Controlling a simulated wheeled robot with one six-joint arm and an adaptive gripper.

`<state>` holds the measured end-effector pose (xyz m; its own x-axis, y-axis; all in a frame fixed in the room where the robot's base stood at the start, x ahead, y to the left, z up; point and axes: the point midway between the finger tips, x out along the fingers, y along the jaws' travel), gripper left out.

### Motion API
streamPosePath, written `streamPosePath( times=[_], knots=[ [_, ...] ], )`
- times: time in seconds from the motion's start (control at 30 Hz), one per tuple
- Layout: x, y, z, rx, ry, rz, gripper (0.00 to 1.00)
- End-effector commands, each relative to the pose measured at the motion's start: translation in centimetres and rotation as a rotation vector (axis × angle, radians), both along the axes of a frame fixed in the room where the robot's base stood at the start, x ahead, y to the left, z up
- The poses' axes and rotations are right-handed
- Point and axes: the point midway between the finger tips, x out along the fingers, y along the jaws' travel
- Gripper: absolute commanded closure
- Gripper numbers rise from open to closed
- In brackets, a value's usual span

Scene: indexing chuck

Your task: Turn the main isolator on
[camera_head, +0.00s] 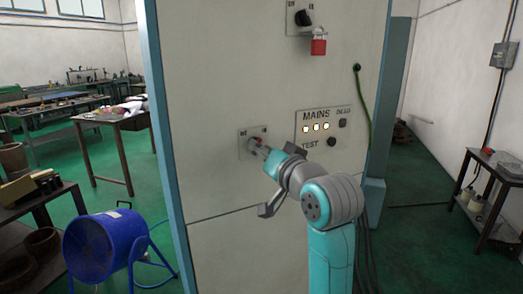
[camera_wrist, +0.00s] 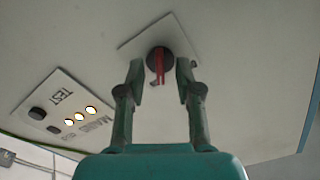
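A rotary switch with a dark round knob and a red handle (camera_wrist: 158,66) sits on a small pale plate (camera_wrist: 133,46) on the cabinet front. The plate also shows in the head view (camera_head: 243,138), partly behind my gripper. My gripper (camera_head: 258,148) is at this switch. In the wrist view my gripper (camera_wrist: 160,74) is open, with one finger on each side of the red handle and a visible gap on both sides. I cannot tell whether the fingertips reach the handle's depth. A second rotary switch with a black knob (camera_head: 304,17) is higher up, with a red padlock (camera_head: 318,46) hanging below it.
A MAINS panel (camera_head: 323,126) with lit lamps and a TEST button is right of my gripper in the head view. A green cable (camera_head: 366,105) hangs at the cabinet's right. A blue fan (camera_head: 105,245) stands on the floor at left. Workbenches stand on both sides.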

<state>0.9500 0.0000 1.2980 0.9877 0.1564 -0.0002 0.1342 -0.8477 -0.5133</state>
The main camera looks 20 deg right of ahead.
Motion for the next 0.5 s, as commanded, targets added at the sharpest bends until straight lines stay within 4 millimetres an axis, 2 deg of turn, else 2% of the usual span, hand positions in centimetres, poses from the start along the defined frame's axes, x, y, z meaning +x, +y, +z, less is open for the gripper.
streamPosePath(
  times=[0.5],
  knots=[
    [-9.0,-1.5,0.0,0.0,-0.002,-0.001,0.66]
  ],
)
